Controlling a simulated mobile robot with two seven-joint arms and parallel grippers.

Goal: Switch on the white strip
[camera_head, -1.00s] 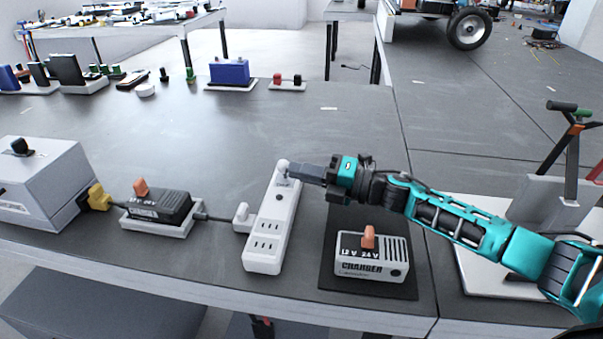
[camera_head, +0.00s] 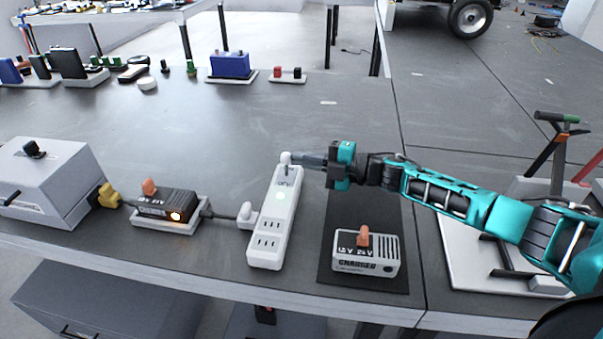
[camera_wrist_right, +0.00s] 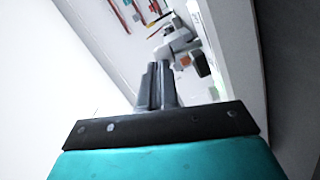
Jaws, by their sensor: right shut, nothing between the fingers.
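The white strip (camera_head: 285,214) lies lengthwise on the workbench, with a plug in its side and a knob-like white plug or switch at its far end. A small round light on its top glows pale green. My right gripper (camera_head: 300,159) reaches in from the right. Its fingers are shut and empty, with the tips at the strip's far end, touching or just above it; I cannot tell which. In the right wrist view the shut fingers (camera_wrist_right: 157,82) point away from the camera. My left gripper is not in view.
The black charger (camera_head: 169,206) at left, cabled to the strip, shows an orange light. The white charger (camera_head: 366,257) stands on a dark mat to the right. A grey box (camera_head: 45,180) stands far left. Other devices line the bench's far edge; the bench middle is clear.

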